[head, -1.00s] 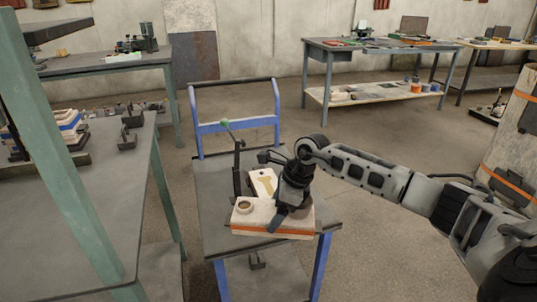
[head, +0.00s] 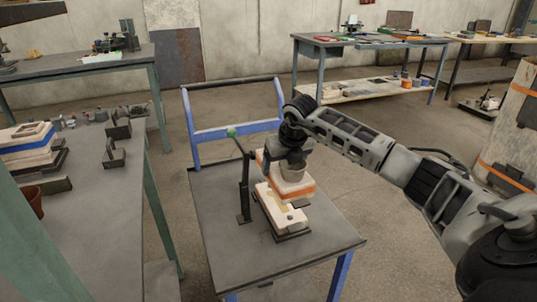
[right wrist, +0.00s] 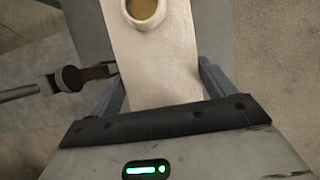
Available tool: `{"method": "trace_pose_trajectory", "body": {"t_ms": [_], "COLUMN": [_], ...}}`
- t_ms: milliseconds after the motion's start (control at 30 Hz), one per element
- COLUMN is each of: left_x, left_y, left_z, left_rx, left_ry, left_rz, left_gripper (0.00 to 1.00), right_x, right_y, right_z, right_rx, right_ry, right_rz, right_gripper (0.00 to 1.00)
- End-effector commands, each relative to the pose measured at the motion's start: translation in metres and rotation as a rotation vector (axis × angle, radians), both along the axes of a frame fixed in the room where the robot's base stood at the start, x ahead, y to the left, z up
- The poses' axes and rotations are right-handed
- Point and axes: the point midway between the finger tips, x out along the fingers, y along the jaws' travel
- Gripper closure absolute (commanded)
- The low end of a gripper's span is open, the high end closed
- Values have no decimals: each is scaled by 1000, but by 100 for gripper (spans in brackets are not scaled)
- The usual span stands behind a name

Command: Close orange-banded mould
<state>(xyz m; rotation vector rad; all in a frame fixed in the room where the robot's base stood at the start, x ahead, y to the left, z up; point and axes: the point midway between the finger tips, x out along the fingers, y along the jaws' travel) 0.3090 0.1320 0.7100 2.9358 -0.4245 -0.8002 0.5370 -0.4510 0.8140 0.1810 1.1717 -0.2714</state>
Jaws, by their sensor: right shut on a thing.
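The orange-banded upper mould half (head: 297,189) is pale, with an orange stripe around its side. My right gripper (head: 291,168) is shut on it from above. In the right wrist view, the pale block (right wrist: 155,65) lies between the two fingers (right wrist: 160,88), with its round pouring hole at the top edge. The lower mould half (head: 290,217) rests on a dark base on the trolley, its cavity partly in view. The upper half covers its far part in the head view; I cannot tell whether they touch. My left gripper is not in view.
A lever clamp with a green knob (head: 232,132) stands just left of the mould. The grey trolley top (head: 230,260) is clear at the front. A grey bench (head: 85,215) with stacked moulds (head: 30,145) and metal brackets stands at left.

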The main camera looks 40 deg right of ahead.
Motion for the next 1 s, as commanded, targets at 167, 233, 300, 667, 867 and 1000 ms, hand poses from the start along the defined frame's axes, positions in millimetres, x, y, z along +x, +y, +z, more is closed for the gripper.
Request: {"method": "trace_pose_trajectory", "body": {"t_ms": [167,233,300,667,867,1000], "left_x": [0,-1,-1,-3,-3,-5], "left_y": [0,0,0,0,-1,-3], "left_z": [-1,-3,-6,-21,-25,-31], "left_rx": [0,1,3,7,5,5], "left_ry": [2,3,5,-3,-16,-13], "left_rz": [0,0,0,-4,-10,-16], "left_gripper": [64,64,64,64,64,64], "right_x": [1,1,1,1,1,1], "right_y": [-1,-1,-1,0,0,0], "right_z": [2,1,-2,-28,-45,-55], "right_rx": [-1,-1,0,1,1,1], "right_ry": [-7,-7,-7,-9,-9,-8], "right_rz": [-1,-1,-1,0,0,0], "right_gripper": [76,76,76,76,76,76]}}
